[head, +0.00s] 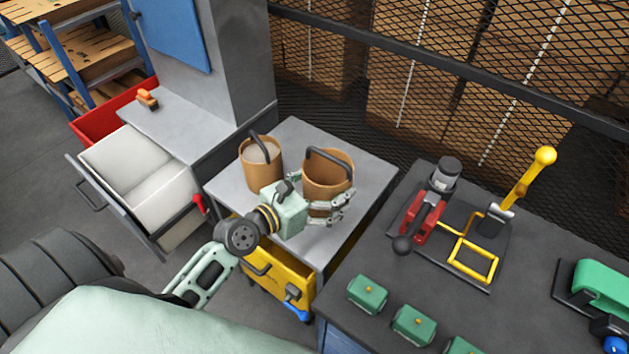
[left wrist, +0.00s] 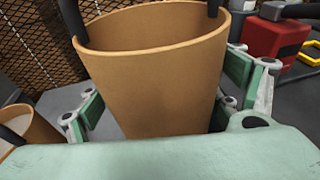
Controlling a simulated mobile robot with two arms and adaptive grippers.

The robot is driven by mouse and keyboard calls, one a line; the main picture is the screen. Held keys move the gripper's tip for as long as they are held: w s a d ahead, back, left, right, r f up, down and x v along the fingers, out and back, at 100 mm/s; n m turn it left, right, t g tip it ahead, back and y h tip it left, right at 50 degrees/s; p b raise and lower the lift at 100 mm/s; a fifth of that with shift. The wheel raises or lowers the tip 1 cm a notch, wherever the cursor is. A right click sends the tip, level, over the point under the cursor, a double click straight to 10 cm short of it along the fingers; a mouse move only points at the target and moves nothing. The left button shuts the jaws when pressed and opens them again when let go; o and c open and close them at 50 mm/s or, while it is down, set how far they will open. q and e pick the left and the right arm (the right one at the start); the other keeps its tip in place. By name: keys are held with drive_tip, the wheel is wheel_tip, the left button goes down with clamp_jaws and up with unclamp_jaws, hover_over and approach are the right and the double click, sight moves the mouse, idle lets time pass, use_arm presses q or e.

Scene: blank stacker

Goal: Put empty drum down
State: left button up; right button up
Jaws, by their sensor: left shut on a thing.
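The empty drum (head: 326,172) is a tan tub with a dark handle, upright over the right part of the small grey table. My left gripper (head: 328,202) is shut on it, with fingers on both sides of its wall. In the left wrist view the drum (left wrist: 155,75) fills the middle between the green finger pads. I cannot tell whether its base touches the table top. A second tan drum (head: 262,172), holding pale contents, stands to its left on the table (head: 227,187); part of it shows in the left wrist view (left wrist: 40,130). My right gripper is not in view.
A yellow drawer (head: 277,280) sits below the table. An open drawer with a white bin (head: 165,200) is at left. A dark bench (head: 400,260) at right carries a red tool (head: 425,215), a yellow lever (head: 530,175) and green blocks (head: 413,325). Mesh fencing stands behind.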

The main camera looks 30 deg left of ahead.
sight(323, 174)
use_arm(q)
drive_tip(key=w+a+f+b, duration=0.1)
drive_tip(key=w, duration=0.1)
drive_tip(key=w+a+f+b, duration=0.1)
drive_tip(key=w+a+f, duration=0.1)
drive_tip(key=w+a+f+b, duration=0.1)
drive_tip(key=w+f, duration=0.1)
drive_tip(key=shift+w+a+f, duration=0.1)
drive_tip(key=shift+w+a, duration=0.05)
drive_tip(key=shift+w, duration=0.2)
drive_tip(key=f+b, duration=0.3)
drive_tip(key=shift+w+a+f, duration=0.3)
drive_tip(key=shift+f, duration=0.35)
drive_tip(key=shift+r, duration=0.1)
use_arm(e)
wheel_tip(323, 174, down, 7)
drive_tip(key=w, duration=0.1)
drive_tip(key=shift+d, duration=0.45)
use_arm(q)
drive_tip(key=o, duration=1.1)
drive_tip(key=shift+f, duration=0.2)
